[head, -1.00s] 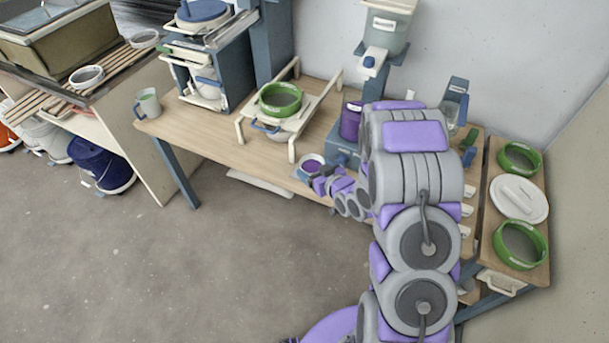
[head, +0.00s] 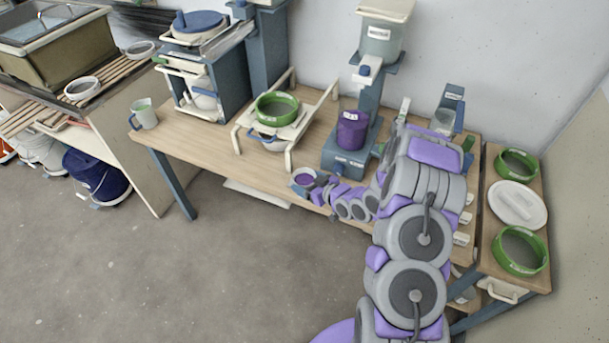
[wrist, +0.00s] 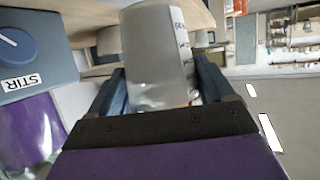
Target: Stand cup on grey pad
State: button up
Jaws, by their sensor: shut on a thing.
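I cannot make out the grey pad for certain in either view.
A blue stirrer stand (head: 345,160) carries a purple pot (head: 352,130), right of the cup. A green-rimmed sieve (head: 277,108) sits on a white rack to the left. A mug (head: 144,114) stands at the bench's left end. Bench surface between mug and rack is clear.

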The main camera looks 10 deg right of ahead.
aim_at(305, 173)
jog(key=w+f, duration=0.1)
jog(key=w, duration=0.1)
jog(key=w+f+b, duration=0.1)
jog(key=w, duration=0.2)
jog(key=w+f, duration=0.2)
jog(key=shift+w+d+f+b, duration=0.1)
jog(key=shift+w+d+b, duration=0.15)
jog(key=shift+b, duration=0.15)
jog(key=o, duration=1.2)
jog(key=shift+c, duration=0.2)
